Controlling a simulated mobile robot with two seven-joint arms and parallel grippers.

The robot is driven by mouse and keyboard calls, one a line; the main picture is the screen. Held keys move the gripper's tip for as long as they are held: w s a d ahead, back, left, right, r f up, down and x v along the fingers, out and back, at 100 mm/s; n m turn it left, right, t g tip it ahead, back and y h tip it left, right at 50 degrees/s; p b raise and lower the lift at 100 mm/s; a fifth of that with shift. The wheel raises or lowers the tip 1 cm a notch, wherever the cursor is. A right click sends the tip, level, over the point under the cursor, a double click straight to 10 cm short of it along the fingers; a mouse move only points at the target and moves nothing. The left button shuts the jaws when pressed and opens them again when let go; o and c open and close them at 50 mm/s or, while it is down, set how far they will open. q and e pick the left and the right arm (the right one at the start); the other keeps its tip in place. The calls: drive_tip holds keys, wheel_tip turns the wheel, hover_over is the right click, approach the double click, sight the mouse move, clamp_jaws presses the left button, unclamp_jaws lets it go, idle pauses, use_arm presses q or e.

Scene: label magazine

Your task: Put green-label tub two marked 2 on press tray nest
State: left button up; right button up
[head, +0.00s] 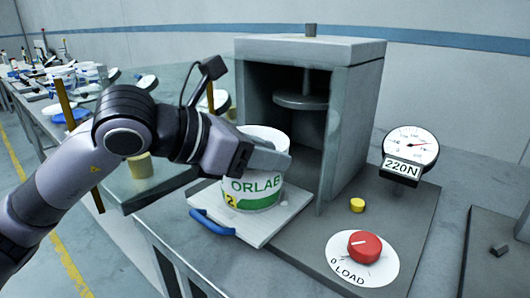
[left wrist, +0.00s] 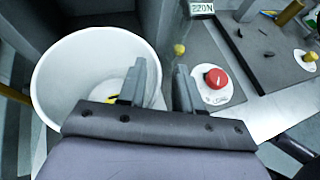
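The white tub (head: 262,197) has a green ORLAB label with a yellow 2. It stands upright, apparently on the pale press tray (head: 283,221) with the blue handle, in front of the press opening. The nest is hidden under the tub. My left gripper (head: 268,158) is at the tub's rim. In the left wrist view, its fingers (left wrist: 160,88) straddle the wall of the tub (left wrist: 75,50), one inside and one outside. A gap shows between them, so it looks open. My right gripper is not in view.
The grey press housing (head: 355,125) stands behind the tray, with a round plate (head: 301,101) hanging inside. At right are a 220N gauge (head: 410,150), a yellow button (head: 357,205) and a red LOAD knob (head: 364,247). Other benches with clutter stand at far left.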

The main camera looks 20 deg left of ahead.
use_arm(q)
drive_tip(key=shift+r, duration=0.1)
drive_tip(key=shift+a+r, duration=0.1)
drive_tip(key=shift+r, duration=0.05)
drive_tip(key=v, duration=1.1)
drive_tip(key=shift+s+a+b, duration=0.25)
drive_tip(key=shift+s+b, duration=0.1)
